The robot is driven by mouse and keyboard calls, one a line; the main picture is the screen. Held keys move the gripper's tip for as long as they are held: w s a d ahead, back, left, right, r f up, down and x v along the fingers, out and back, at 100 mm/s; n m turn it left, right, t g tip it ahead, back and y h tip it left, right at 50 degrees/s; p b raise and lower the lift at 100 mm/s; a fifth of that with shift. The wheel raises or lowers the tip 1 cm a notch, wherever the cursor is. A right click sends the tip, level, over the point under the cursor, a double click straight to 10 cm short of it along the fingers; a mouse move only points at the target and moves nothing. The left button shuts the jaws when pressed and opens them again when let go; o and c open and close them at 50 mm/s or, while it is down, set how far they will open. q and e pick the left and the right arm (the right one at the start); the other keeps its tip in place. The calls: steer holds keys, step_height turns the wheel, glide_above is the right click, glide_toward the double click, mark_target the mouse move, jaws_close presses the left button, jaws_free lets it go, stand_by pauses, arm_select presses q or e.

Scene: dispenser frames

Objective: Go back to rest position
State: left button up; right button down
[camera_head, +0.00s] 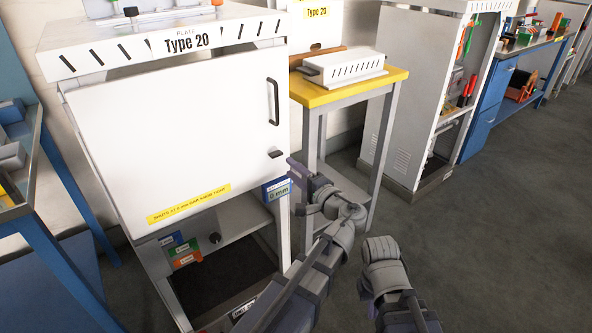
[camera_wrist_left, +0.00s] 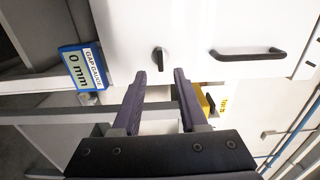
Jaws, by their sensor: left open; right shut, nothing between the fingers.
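My left gripper (camera_head: 296,170) is in front of the white Type 20 cabinet, near the lower right corner of its door (camera_head: 185,125). In the left wrist view its two dark fingers (camera_wrist_left: 160,76) are apart with nothing between them. The small black latch (camera_head: 277,153) shows just beyond the fingertips; in the left wrist view the latch (camera_wrist_left: 158,59) lies ahead of the gap between them. My right arm (camera_head: 385,270) is at the lower right of the head view; its gripper does not show.
The door's black handle (camera_head: 273,101) is above the latch. A blue bench (camera_head: 30,190) stands left. Open floor (camera_head: 490,230) lies right.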

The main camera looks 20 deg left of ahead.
arm_select(q)
steer(key=shift+a, duration=0.1)
steer(key=s+a+f+n+g+h, duration=0.1)
steer(key=s+f+n+g+h, duration=0.3)
steer(key=f, duration=0.5)
steer(key=s+a+f+n+g+h, duration=0.2)
steer(key=s+f+g+h, duration=0.2)
steer(key=s+f, duration=0.45)
steer(key=s+d+f+m+g+h, duration=0.1)
steer(key=s+d+f+g+h, duration=0.2)
steer(key=d, duration=0.6)
steer(key=s+d+f+m+h, duration=0.1)
steer(key=s+d+h, duration=0.1)
steer(key=s+d, duration=0.5)
step_height(320, 180, up, 30)
steer(key=d+p, duration=0.1)
steer(key=p, duration=2.9)
steer(key=shift+w+d+f, duration=0.15)
steer(key=shift+w+d, duration=0.2)
steer(key=shift+w, duration=0.1)
